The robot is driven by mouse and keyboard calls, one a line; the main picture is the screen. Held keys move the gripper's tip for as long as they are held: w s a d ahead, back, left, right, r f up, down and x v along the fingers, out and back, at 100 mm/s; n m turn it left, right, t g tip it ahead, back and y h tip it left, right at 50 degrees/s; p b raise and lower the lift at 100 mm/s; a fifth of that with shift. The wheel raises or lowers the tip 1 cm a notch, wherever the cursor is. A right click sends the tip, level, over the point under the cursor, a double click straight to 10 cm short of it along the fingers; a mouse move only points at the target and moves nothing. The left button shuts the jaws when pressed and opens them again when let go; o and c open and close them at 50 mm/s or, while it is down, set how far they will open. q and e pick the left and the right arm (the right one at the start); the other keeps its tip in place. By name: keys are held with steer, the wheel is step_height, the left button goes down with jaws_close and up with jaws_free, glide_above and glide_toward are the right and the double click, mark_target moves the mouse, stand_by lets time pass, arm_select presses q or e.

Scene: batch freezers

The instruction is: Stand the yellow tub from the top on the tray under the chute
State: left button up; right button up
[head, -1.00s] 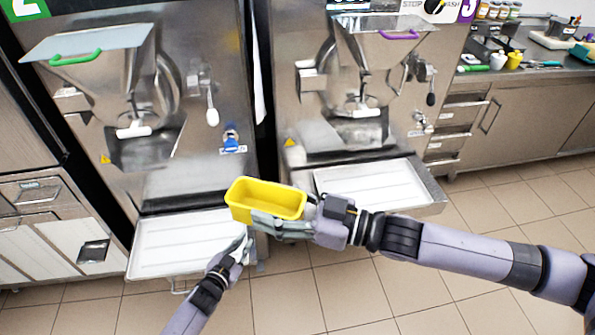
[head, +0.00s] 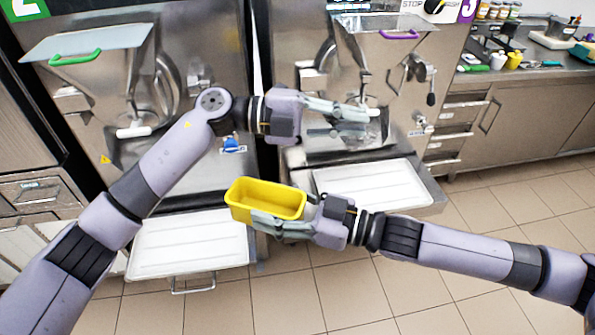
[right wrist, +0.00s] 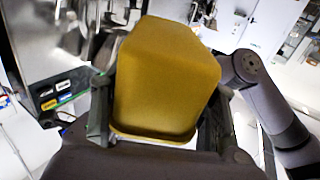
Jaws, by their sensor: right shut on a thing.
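The yellow tub (head: 265,199) is held upright with its open top up, in front of the gap between the two machines. My right gripper (head: 280,222) is shut on it. In the right wrist view the tub (right wrist: 165,75) fills the space between the two fingers. My left gripper (head: 345,110) is in front of the right machine's chute (head: 350,128), close to its white handle; whether its fingers are apart is unclear. A white tray (head: 375,186) lies under the right machine's chute and looks empty. Another white tray (head: 190,245) under the left machine also looks empty.
The left machine has a green-handled lid (head: 75,58), the right one a purple-handled lid (head: 398,35). My left arm crosses in front of the left machine. A counter (head: 560,70) with jars and small tools stands at the right. The tiled floor (head: 480,220) is clear.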

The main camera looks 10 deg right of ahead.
arm_select(q)
steer(key=s+m+g+y, duration=0.1)
steer(key=s+m+y, duration=0.3)
steer(key=s+y, duration=0.25)
steer(key=m+t+y, duration=0.2)
steer(key=t+y, duration=0.4)
steer(key=y, duration=0.4)
glide_toward(300, 208)
steer(key=shift+s+d+f, duration=0.15)
steer(key=shift+s+f, duration=0.1)
arm_select(e)
steer(key=shift+s, duration=0.1)
arm_select(q)
steer(key=shift+f+t, duration=0.15)
steer(key=shift+t, duration=0.15)
steer(key=f, duration=0.3)
steer(key=w+f, duration=0.1)
steer(key=f, duration=0.7)
steer(key=shift+w+d+f, duration=0.25)
steer(key=shift+w, duration=0.1)
steer(key=shift+c, duration=0.4)
jaws_close()
